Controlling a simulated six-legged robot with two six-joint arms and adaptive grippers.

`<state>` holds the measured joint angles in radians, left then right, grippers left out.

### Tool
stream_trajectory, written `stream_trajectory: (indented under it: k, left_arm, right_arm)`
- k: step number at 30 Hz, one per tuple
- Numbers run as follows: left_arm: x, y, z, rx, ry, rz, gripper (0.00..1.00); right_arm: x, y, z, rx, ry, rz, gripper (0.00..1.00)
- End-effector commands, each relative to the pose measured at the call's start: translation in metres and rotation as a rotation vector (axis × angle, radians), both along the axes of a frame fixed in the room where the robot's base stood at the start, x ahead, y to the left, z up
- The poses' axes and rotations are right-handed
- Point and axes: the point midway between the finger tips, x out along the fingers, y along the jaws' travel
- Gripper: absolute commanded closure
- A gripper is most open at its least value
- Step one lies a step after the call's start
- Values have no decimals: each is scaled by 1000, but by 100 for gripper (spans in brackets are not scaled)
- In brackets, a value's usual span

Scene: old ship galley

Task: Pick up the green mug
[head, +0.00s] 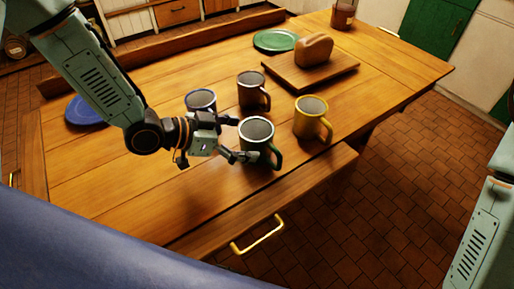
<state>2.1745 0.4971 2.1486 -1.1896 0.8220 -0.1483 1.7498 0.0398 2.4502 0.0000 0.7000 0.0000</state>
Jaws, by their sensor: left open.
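The green mug (258,143) stands upright on the wooden table (110,160), near its front edge, with its handle to the right. My left gripper (243,154) is open at the mug's left side, with its fingers low by the mug's wall. I cannot tell whether they touch it. My right gripper is out of the picture; only part of that arm shows at the right edge.
A blue mug (200,100), a brown mug (252,92) and a yellow mug (311,120) stand close around. Behind are a bread loaf (314,50) on a board (285,74), a green plate (275,40) and a jar (343,15). A blue plate (83,111) lies left.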

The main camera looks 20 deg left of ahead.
Motion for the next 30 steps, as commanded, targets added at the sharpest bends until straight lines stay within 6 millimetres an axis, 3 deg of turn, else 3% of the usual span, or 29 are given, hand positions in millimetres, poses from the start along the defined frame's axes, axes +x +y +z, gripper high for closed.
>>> stream_trajectory:
  k: [9, 21, 30]
  left_arm:
    - [18, -19, -18, 4, -1, 4, 0]
    - [22, -22, -19, 1, -1, 6, 1]
    - [22, -22, -19, 1, -1, 4, 26]
  right_arm:
    - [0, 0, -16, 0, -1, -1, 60]
    - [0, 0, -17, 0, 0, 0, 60]
    - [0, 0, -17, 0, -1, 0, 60]
